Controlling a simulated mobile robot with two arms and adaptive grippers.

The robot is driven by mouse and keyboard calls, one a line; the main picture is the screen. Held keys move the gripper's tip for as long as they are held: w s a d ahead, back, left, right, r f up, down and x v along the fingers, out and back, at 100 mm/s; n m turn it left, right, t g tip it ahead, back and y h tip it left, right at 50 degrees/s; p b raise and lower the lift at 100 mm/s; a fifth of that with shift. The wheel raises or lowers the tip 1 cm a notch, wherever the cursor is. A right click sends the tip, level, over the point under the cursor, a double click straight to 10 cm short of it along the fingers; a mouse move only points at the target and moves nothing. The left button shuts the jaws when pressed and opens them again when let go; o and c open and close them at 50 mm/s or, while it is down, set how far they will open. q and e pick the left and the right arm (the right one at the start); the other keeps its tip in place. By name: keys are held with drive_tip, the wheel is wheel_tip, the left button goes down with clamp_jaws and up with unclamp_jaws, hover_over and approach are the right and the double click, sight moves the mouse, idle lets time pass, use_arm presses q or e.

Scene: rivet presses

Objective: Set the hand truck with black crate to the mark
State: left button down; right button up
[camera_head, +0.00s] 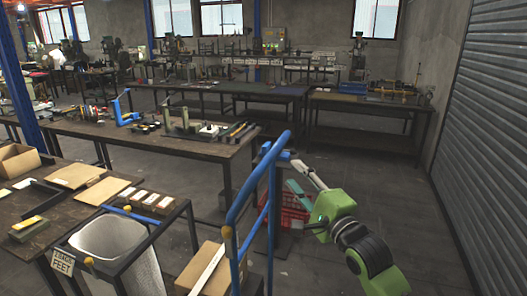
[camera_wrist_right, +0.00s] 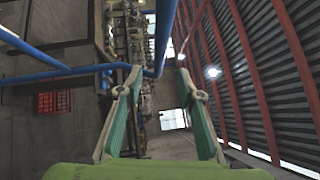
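A blue tubular hand truck frame (camera_head: 272,215) stands in the front middle of the head view, its lower part cut off by the picture edge. No black crate can be made out on it. My right gripper (camera_head: 293,172) is just right of the frame's upper part, fingers spread and empty. In the right wrist view the open fingers (camera_wrist_right: 160,72) show, with a blue tube (camera_wrist_right: 163,30) beyond them, close to the left fingertip. I cannot tell whether they touch. My left gripper is out of view. No floor mark can be made out.
A red crate (camera_head: 296,208) is behind the frame; it also shows in the right wrist view (camera_wrist_right: 52,102). A cardboard box (camera_head: 205,268) is left of the frame. A workbench (camera_head: 170,147) stands behind. Bare floor (camera_head: 400,190) lies toward the shutter (camera_head: 488,150) on the right.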

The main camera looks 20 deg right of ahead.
sight(273, 151)
drive_tip(key=p+x, duration=0.3)
drive_tip(key=x, duration=1)
drive_tip(key=shift+w+a+p, duration=0.1)
drive_tip(key=shift+w+p, duration=0.2)
drive_tip(key=shift+p, duration=0.05)
clamp_jaws()
